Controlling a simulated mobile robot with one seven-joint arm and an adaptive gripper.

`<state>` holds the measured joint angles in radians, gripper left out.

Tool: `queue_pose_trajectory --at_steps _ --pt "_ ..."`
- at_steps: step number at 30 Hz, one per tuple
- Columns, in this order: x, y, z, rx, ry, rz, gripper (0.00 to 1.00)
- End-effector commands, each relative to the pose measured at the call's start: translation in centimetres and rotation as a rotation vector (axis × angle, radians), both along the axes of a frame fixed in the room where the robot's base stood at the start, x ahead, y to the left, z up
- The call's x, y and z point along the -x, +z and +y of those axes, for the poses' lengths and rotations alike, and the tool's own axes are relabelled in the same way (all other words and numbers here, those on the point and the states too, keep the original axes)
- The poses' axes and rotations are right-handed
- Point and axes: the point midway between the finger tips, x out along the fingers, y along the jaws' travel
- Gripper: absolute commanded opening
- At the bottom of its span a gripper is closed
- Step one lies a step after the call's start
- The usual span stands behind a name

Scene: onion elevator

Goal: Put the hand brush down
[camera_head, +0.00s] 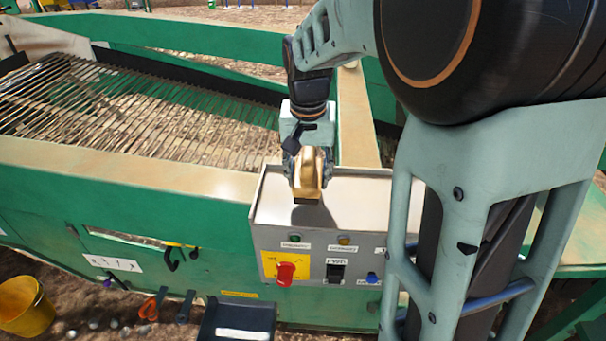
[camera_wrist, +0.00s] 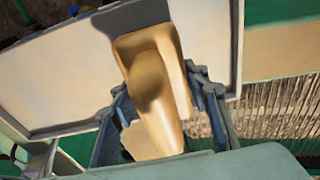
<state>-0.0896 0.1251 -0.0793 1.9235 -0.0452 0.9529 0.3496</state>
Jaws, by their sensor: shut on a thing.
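The hand brush (camera_head: 308,176) has a tan, wood-coloured body. My gripper (camera_head: 306,160) is shut on it, above the grey top of the control box (camera_head: 350,198). A dark shadow lies on the box top just below the brush. In the wrist view the brush (camera_wrist: 156,85) runs between the two fingers (camera_wrist: 165,110), with the pale box top (camera_wrist: 60,75) behind it. Whether the brush touches the box top is hard to tell. Its bristles are mostly hidden.
The box front carries a red switch (camera_head: 286,273) and several buttons. The box top has a raised rim and is clear around the brush. A slatted conveyor (camera_head: 140,105) lies behind to the left. A yellow bucket (camera_head: 25,305) and a dark dustpan (camera_head: 237,318) are low at the left.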

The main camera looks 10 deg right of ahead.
Motion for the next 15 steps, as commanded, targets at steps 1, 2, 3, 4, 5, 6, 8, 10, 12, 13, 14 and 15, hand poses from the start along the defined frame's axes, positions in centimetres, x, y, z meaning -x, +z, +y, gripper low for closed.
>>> queue_pose_trajectory --at_steps 1,2,3,4,5,6,8,10,12,13,14,15 --pt "0.0 -0.5 0.0 0.0 0.001 -0.001 0.23" --pt "0.0 -0.8 0.1 0.0 0.001 0.0 0.23" --pt "0.1 -1.3 0.1 0.0 0.001 0.0 0.23" --pt "0.1 -1.8 0.2 0.0 0.001 0.0 0.23" --pt "0.2 -2.2 0.2 0.0 0.001 0.0 0.23" --pt "0.2 -2.8 0.3 0.0 0.001 0.0 0.23" --pt "0.3 -3.5 0.3 0.0 0.001 -0.001 0.23" --pt "0.3 -3.8 0.4 0.0 0.001 -0.001 0.23" --pt "0.3 -3.8 0.4 0.0 0.001 -0.002 0.23" --pt "0.3 -3.7 0.4 0.0 0.001 -0.002 0.23" --pt "0.3 -3.6 0.4 0.0 0.001 -0.002 0.23" --pt "0.3 -3.6 0.4 0.001 0.001 -0.002 0.23"
